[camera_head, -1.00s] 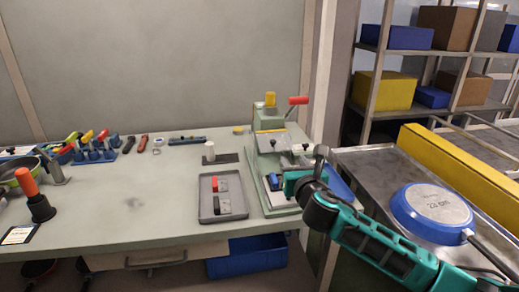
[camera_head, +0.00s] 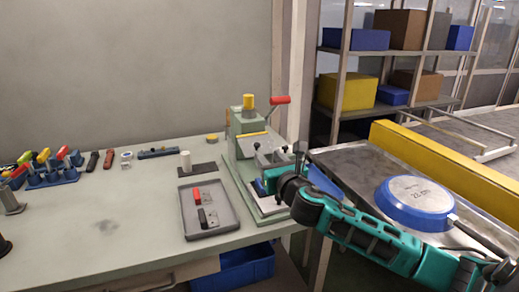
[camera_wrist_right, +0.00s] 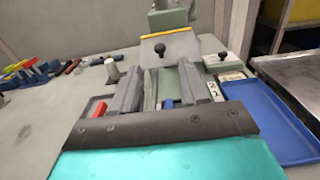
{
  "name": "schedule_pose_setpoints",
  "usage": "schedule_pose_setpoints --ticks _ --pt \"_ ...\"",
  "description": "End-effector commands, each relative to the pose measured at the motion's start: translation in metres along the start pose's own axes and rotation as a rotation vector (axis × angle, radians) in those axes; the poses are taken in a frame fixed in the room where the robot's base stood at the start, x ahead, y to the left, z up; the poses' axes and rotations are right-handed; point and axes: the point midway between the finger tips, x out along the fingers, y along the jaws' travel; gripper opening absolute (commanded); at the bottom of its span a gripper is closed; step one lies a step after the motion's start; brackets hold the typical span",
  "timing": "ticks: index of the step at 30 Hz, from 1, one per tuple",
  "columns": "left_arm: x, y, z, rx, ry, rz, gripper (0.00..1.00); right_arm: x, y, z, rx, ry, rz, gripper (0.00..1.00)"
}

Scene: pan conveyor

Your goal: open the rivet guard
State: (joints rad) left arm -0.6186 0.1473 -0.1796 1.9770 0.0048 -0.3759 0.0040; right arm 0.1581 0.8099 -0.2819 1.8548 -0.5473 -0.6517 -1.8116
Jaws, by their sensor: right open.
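The green rivet press (camera_head: 243,122) stands at the right end of the bench, with a red-ended lever (camera_head: 279,100) and a yellow cap on top. Its guard (camera_wrist_right: 200,45) is a slanted plate with a yellow upper edge and a black knob (camera_wrist_right: 160,48). The guard also shows on the press front in the head view (camera_head: 252,143); it looks lowered. My right gripper (camera_wrist_right: 160,84) is open and empty, its fingers pointing at the press below the knob and apart from it. In the head view, my right arm partly hides the press base. My left gripper is out of view.
A grey tray (camera_head: 230,221) with red and black pieces lies left of the press. A white cylinder (camera_head: 186,160) stands behind it. A blue tray (camera_wrist_right: 262,112) is right of my gripper. A blue pan (camera_head: 418,203) lies on the metal conveyor table (camera_head: 340,158) at right.

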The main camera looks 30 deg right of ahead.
Motion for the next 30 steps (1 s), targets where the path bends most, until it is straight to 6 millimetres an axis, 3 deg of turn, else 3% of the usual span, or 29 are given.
schedule_pose_setpoints --ticks 6,12,26,30 --pt "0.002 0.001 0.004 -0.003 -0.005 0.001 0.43 0.04 0.0 0.0 0.003 -0.002 -0.002 0.44" --pt "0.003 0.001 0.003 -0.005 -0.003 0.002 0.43 0.063 0.0 -0.001 0.001 0.0 -0.002 0.44" --pt "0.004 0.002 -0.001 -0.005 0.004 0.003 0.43 0.072 0.0 0.0 0.0 0.0 0.0 0.44" --pt "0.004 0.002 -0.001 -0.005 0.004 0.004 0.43 0.072 0.0 0.0 0.0 0.0 0.0 0.3"
